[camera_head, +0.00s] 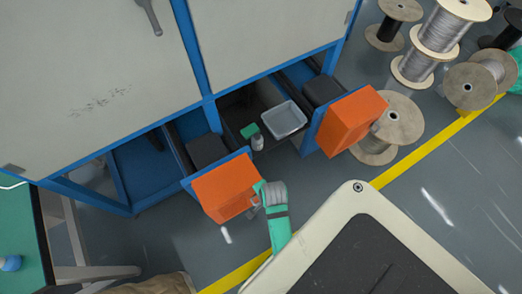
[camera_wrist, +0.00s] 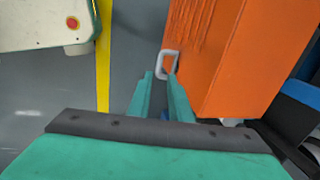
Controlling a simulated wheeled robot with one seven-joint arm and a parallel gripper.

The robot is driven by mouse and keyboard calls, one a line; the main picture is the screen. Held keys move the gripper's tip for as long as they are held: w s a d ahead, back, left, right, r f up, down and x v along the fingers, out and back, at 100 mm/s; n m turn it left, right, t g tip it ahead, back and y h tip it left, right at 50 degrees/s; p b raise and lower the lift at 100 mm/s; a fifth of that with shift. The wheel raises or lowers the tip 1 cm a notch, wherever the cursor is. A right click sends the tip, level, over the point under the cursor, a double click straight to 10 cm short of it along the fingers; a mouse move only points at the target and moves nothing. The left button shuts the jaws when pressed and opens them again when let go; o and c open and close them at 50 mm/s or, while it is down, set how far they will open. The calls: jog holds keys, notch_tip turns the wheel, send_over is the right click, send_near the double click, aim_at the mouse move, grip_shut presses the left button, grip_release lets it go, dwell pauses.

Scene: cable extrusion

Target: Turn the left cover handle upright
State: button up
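The left cover is an orange box (camera_head: 222,188) at the front of a blue-framed machine, low in the middle of the head view. In the wrist view the orange cover (camera_wrist: 225,65) fills the upper right. Its handle (camera_wrist: 168,64) is a small pale grey loop standing out from the cover's left edge. My gripper (camera_head: 262,189) is beside the right edge of this cover. In the wrist view my gripper (camera_wrist: 161,80) has its two green fingers apart, with the handle just at the tips, overlapping the right one. I cannot tell whether they touch.
A second orange cover (camera_head: 350,120) stands to the right. A grey tray (camera_head: 284,119) and a small bottle (camera_head: 257,142) lie between the covers. Cable spools (camera_head: 402,116) stand at the upper right.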

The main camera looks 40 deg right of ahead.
jog(key=f, duration=0.3)
jog(key=w+f, duration=0.1)
jog(key=f, duration=0.5)
jog(key=shift+w+d+f, duration=0.1)
jog(key=shift+w, duration=0.3)
jog(key=shift+s+d, duration=0.1)
grip_shut()
